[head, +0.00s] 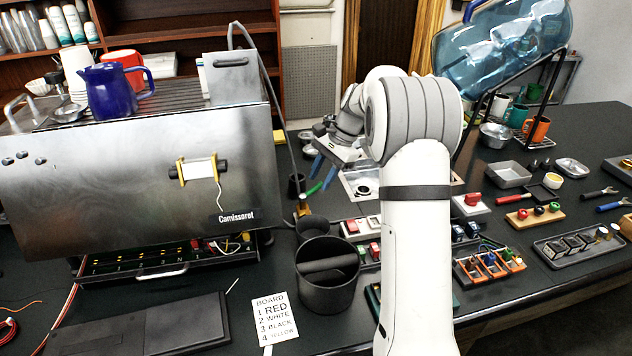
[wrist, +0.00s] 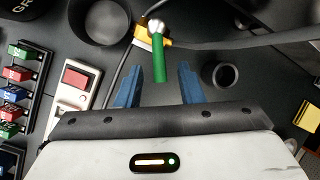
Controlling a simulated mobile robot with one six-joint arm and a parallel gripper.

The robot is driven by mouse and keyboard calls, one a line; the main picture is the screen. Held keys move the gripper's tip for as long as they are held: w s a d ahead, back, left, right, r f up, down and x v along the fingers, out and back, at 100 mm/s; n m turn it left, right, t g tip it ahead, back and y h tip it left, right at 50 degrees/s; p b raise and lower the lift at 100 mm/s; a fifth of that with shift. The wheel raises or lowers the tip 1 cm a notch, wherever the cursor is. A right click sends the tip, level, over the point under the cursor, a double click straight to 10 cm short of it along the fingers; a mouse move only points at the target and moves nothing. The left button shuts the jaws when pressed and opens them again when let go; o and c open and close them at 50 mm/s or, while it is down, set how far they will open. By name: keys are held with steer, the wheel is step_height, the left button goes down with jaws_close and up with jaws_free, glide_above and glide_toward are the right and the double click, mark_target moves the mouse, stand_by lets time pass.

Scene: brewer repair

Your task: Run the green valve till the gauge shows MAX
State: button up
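The green valve handle (wrist: 159,66) shows in the wrist view, rising from a yellow-brass body with a round silver top. In the head view the green handle (head: 314,188) is small, beside the blue fingers. My gripper (wrist: 157,88) is open, its two blue fingers on either side of the handle's near end, with gaps on both sides. In the head view my gripper (head: 322,178) hangs over the counter right of the brewer. I cannot make out a gauge face in either view.
The steel brewer (head: 140,165) stands at the left, with a cable looping down beside the valve. A dark knock bin (head: 327,275) stands in front. A small black cup (wrist: 220,74) is right of the handle. A red switch box (wrist: 74,82) lies to its left.

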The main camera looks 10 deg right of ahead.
steer(key=v, duration=0.6)
steer(key=shift+s, duration=0.1)
steer(key=s+a+r+n+t+h, duration=0.1)
steer(key=s+a+r+n, duration=0.15)
steer(key=s, duration=0.55)
steer(key=s+a+r+n+h, duration=0.1)
steer(key=s+a+n+h, duration=0.15)
steer(key=s, duration=0.55)
steer(key=s+f+n+t, duration=0.1)
steer(key=s+f+n, duration=0.1)
steer(key=s, duration=0.6)
steer(key=s+f+n+t+h, duration=0.1)
steer(key=s+f+n, duration=0.2)
steer(key=s, duration=0.6)
steer(key=shift+s+a+n, duration=0.2)
steer(key=shift+a+n, duration=0.2)
steer(key=shift+n, duration=0.5)
steer(key=shift+h, duration=0.25)
